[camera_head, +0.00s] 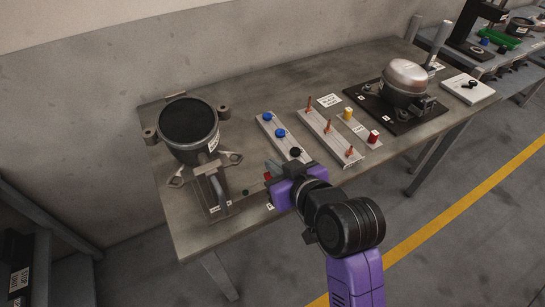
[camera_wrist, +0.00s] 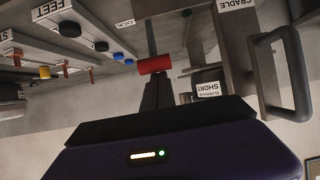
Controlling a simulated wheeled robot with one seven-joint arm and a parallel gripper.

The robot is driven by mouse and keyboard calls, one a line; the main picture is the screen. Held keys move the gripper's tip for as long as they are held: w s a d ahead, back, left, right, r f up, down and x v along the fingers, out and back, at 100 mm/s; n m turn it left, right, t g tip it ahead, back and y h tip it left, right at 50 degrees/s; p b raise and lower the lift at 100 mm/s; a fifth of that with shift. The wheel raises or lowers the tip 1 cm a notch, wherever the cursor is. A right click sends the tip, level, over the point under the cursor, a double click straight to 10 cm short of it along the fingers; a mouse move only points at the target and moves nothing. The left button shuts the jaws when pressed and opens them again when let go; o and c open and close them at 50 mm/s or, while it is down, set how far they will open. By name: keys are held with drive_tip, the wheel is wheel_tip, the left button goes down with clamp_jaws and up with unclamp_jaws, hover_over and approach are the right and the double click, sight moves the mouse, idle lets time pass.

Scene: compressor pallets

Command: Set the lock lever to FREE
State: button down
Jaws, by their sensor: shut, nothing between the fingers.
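The lock lever has a red grip (camera_wrist: 155,65) on a dark bar, near a label reading LOCK (camera_wrist: 125,23) in the wrist view. In the head view only a bit of its red grip (camera_head: 268,176) shows beside my gripper (camera_head: 274,170). My gripper is shut and empty, low at the table's front edge. In the wrist view its dark fingertips (camera_wrist: 155,82) are right at the red grip; I cannot tell whether they touch. The lever's lower part and a small white label (camera_head: 270,206) are partly hidden by my gripper in the head view.
Strips with blue feet (camera_head: 280,132) and copper pins (camera_head: 328,128) lie behind. A compressor (camera_head: 405,85) stands further right.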

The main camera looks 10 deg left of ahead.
idle(0.3)
drive_tip(key=shift+s+d+f+b, duration=0.25)
drive_tip(key=shift+f+b, duration=0.2)
drive_tip(key=shift+b, duration=0.15)
drive_tip(key=shift+s+d+f+t+b, duration=0.2)
drive_tip(key=shift+s+t+b, duration=0.2)
drive_tip(key=shift+b, duration=0.2)
drive_tip(key=shift+r, duration=0.15)
